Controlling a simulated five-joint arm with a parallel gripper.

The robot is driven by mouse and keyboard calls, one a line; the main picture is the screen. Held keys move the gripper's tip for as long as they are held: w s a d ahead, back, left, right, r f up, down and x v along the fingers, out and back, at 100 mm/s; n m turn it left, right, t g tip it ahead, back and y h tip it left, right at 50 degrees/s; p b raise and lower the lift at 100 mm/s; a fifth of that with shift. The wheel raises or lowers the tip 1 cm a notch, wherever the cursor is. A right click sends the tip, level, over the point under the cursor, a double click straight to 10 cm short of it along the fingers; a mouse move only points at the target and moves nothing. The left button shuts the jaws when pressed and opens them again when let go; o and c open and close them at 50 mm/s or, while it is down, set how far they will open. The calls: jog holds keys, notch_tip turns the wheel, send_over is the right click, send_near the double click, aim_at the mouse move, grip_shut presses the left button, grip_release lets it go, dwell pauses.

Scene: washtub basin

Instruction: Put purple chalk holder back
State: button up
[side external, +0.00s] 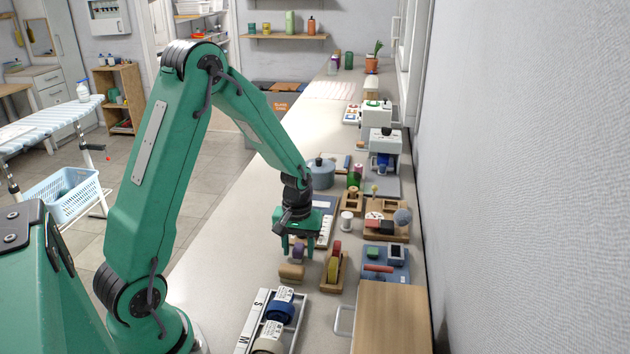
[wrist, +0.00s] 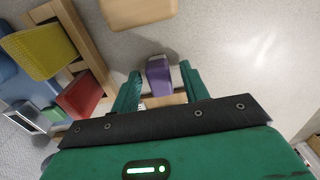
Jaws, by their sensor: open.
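The purple chalk holder (side external: 298,252) stands on the counter below my gripper (side external: 298,258), between its two green fingers. In the wrist view the purple holder (wrist: 158,75) shows between the open fingers (wrist: 160,71), with a gap on each side. A wooden rack (side external: 326,287) stands to the right of my gripper. It holds a yellow holder (side external: 332,268) and a red holder (side external: 337,248). In the wrist view the yellow holder (wrist: 40,50) and red holder (wrist: 80,95) are at the left. The lower end of the purple holder is partly hidden.
A tan wooden block (side external: 291,271) lies just in front of my gripper. A metal rack with tape rolls (side external: 279,312) is nearer the camera. A blue tray (side external: 386,262) and wooden board (side external: 390,320) are at the right. Bare counter lies to the left.

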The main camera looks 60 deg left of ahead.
aim_at(298, 247)
notch_tip(298, 247, up, 12)
dwell(0.7)
jog(key=shift+r, duration=0.15)
dwell(0.4)
jog(key=s+d+r+m+t, duration=0.5)
jog(key=s+d+r+m, duration=0.4)
jog(key=s, duration=0.5)
jog(key=shift+s+d+r+t, duration=0.25)
jog(key=shift+d+r+t, duration=0.05)
jog(key=shift+d+r, duration=0.95)
